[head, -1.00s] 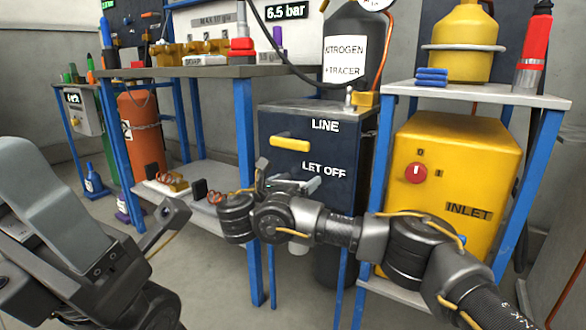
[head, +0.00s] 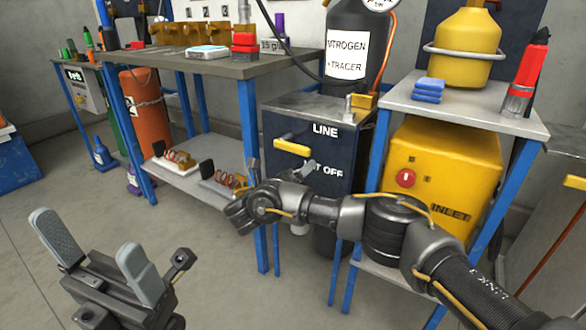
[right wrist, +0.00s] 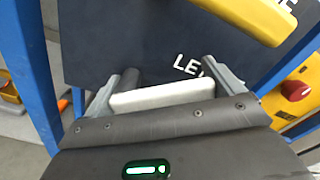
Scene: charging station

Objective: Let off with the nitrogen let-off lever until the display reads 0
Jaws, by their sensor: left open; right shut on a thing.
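The dark panel (head: 350,150) carries the words LINE and LET OFF, with a yellow lever (head: 292,147) under LINE. In the right wrist view, the let-off lever (right wrist: 162,96) is a white bar below the partly covered LET OFF label. My right gripper (right wrist: 164,88) is shut on this bar, with one finger at each end of it; the gripper also shows at the panel in the head view (head: 280,168). My arm hides most of the lever in the head view. My left gripper (head: 85,235) is open and empty at the lower left, away from the panel.
A black NITROGEN + TRACER bottle (head: 350,60) stands behind the panel box. A yellow INLET machine (head: 450,180) stands to the right under a grey shelf. A bench (head: 215,66) with blue legs is at the left. The floor around my left gripper is clear.

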